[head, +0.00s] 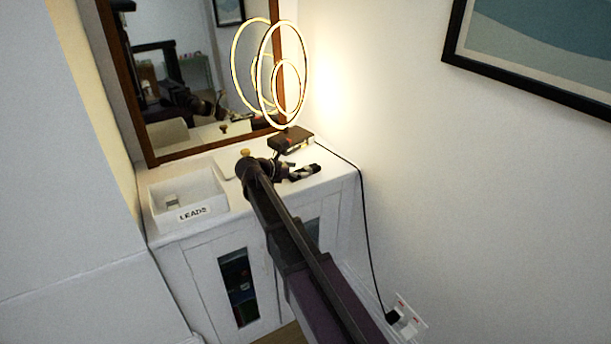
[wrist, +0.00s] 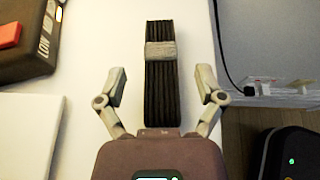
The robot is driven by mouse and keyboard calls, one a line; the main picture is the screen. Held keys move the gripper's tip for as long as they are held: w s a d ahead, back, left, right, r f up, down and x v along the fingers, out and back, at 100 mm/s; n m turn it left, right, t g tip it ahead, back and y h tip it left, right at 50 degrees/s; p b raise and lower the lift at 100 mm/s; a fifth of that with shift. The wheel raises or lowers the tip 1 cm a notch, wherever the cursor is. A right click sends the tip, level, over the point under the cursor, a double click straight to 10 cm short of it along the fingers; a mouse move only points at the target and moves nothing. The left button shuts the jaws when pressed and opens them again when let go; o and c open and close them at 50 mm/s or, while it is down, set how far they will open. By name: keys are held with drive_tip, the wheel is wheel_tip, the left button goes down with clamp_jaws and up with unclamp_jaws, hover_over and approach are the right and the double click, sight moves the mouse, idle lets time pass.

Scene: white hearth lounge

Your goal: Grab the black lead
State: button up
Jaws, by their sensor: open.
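The black lead (wrist: 160,95) is a folded bundle with a pale band around its upper part, lying on the white cabinet top. In the wrist view it runs lengthwise between the two fingers of my gripper (wrist: 162,82). The fingers are open, one on each side, with a gap to the lead on both sides. The lead's near end meets the edge of my gripper's body in the picture; I cannot tell if they touch. In the head view my gripper (head: 303,172) is over the cabinet top, right of the arm's wrist, where lead and fingers are hard to separate.
A white tray labelled LEADS (head: 203,212) stands at the left of the cabinet top (head: 318,187). A ring lamp (head: 282,75) rises beside a dark box (head: 291,139) behind my gripper. A thin cord (head: 362,220) hangs down the right side to a wall socket (head: 408,316). A mirror stands behind.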

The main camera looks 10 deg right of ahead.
drive_tip(key=shift+x, duration=1.1)
clamp_jaws()
